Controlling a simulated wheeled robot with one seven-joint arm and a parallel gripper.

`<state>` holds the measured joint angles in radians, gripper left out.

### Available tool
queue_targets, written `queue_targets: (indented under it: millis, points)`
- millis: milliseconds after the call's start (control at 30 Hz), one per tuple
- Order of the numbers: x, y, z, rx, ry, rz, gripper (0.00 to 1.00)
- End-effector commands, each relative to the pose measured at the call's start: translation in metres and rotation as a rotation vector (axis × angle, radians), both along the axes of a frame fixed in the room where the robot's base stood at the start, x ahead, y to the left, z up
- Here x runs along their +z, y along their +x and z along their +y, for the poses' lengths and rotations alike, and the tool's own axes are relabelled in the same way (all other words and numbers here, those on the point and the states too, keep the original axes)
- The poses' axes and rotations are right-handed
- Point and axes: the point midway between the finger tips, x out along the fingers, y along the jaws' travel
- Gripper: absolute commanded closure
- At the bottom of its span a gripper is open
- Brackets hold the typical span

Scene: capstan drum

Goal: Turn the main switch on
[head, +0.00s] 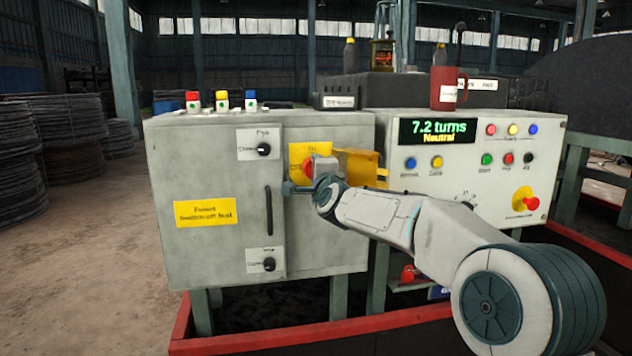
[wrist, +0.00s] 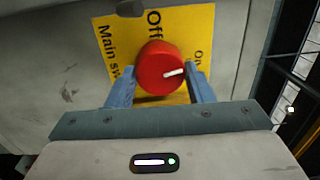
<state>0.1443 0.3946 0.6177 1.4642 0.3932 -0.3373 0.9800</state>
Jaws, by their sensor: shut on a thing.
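The main switch is a round red knob (wrist: 158,66) with a white pointer mark, on a yellow plate (wrist: 113,35) lettered "Off", "On" and "Main sw…". In the wrist view the mark points right and slightly up, toward the side where "On" is printed. "Off" is above the knob. My gripper (wrist: 160,80) is shut on the knob, one finger on each side. In the head view my gripper (head: 312,182) is at the cabinet front and covers part of the red knob (head: 308,167).
A yellow bracket (head: 362,168) juts out just right of the knob. The grey cabinet (head: 200,160) has two small black knobs and a long handle on its left. A control panel (head: 470,175) with buttons and a "7.2 turns Neutral" display stands to the right.

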Motion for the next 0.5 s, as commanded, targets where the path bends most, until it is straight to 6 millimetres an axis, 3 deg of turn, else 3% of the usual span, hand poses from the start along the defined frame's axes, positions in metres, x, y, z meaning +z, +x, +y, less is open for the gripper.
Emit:
queue_targets:
  millis: [500]
  points:
    - [-0.0009, -0.0001, 0.0006, 0.0, 0.18, 0.052, 0.76]
